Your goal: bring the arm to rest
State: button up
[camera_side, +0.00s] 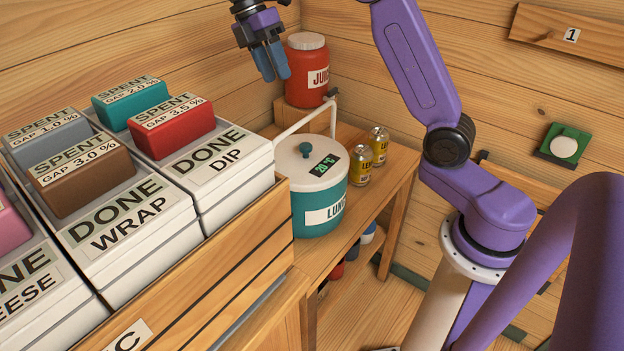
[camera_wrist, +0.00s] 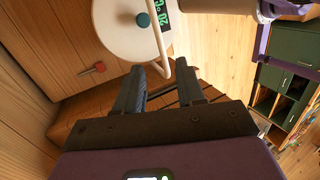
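My gripper (camera_side: 272,72) hangs in the air at the top of the side view, fingers pointing down. It is above and behind the boxes, just left of the red juice jar (camera_side: 307,85). In the wrist view my gripper (camera_wrist: 158,78) has its two dark fingers apart, with nothing held between them. Beyond the fingers there is a teal pot (camera_side: 318,205) with a white lid, a teal knob and a white handle; its lid (camera_wrist: 118,38) shows at the top of the wrist view. The fingers look clear of the pot.
White boxes marked DONE (camera_side: 225,165) sit in a wooden crate (camera_side: 240,270) at left, with coloured SPENT blocks, including a red one (camera_side: 172,128), on top. Two yellow cans (camera_side: 360,165) stand on the wooden table right of the pot. Plank walls close off the back.

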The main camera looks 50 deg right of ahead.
jog(key=s+a+f+m+t, duration=0.1)
jog(key=s+a+f+t, duration=0.1)
jog(key=s+a, duration=0.5)
jog(key=s+f+m+t, duration=0.1)
jog(key=s+f, duration=0.2)
jog(key=s, duration=0.5)
jog(key=s+d+f+m+t, duration=0.1)
jog(key=s+f, duration=0.1)
jog(key=s, duration=0.6)
jog(key=s+d+f+m+y, duration=0.1)
jog(key=s+f+m, duration=0.1)
jog(key=s, duration=0.7)
jog(key=shift+d+f+t, duration=0.25)
jog(key=shift+f+t, duration=0.15)
jog(key=shift+f, duration=0.4)
